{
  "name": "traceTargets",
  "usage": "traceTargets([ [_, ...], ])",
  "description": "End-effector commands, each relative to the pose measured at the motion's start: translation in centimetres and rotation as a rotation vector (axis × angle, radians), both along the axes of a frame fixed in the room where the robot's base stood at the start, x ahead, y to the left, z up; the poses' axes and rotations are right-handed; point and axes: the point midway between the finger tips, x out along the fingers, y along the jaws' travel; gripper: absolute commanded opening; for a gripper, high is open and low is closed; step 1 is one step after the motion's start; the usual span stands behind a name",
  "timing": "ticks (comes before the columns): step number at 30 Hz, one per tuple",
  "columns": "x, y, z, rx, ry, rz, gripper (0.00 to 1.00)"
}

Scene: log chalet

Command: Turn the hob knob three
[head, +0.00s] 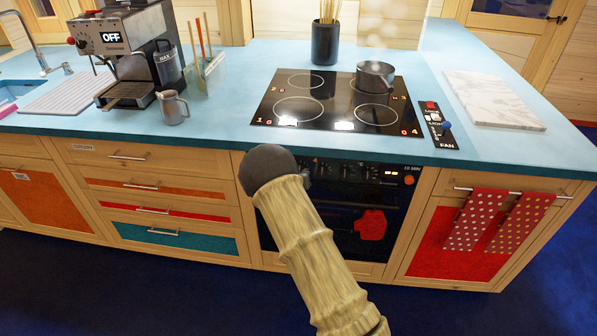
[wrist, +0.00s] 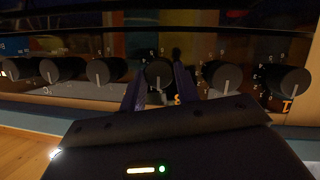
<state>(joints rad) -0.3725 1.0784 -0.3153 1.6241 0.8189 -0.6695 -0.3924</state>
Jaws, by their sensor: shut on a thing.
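In the wrist view, a row of black round knobs crosses the dark oven front. My gripper (wrist: 159,88) has one finger on each side of the middle knob (wrist: 158,73) and is shut on it. A small orange mark that looks like a 3 sits beside this knob. Its white pointer line points down in the picture. In the head view, the hob (head: 335,103) is a black glass plate with several numbered rings. The knob panel (head: 345,170) is below its front edge. My arm hides the gripper and the held knob there.
Other knobs stand close on both sides, such as one to the right (wrist: 222,76) and one to the left (wrist: 110,70). A steaming pot (head: 374,78) stands on the back right ring. A fan switch panel (head: 437,125) lies right of the hob. Dotted towels (head: 475,220) hang at right.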

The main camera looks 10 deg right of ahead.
Motion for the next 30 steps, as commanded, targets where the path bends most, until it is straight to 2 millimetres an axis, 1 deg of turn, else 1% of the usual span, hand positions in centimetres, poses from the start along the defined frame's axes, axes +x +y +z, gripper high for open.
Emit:
traceTargets([
  [1,-0.1,0.0,-0.2,-0.002,0.006,-0.001,0.09],
  [10,-0.1,0.0,-0.3,-0.002,0.006,-0.001,0.09],
  [11,-0.1,0.0,-0.3,-0.002,0.006,-0.001,0.35],
  [12,-0.1,0.0,-0.3,-0.001,0.006,-0.001,0.43],
  [14,-0.1,0.0,-0.2,-0.002,0.005,-0.001,0.53],
  [24,-0.2,0.1,0.0,-0.001,0.003,0.000,0.53],
  [26,-0.4,0.2,0.1,-0.001,0.003,0.000,0.53],
  [30,-1.6,0.9,0.7,-0.001,0.002,0.001,0.53],
])
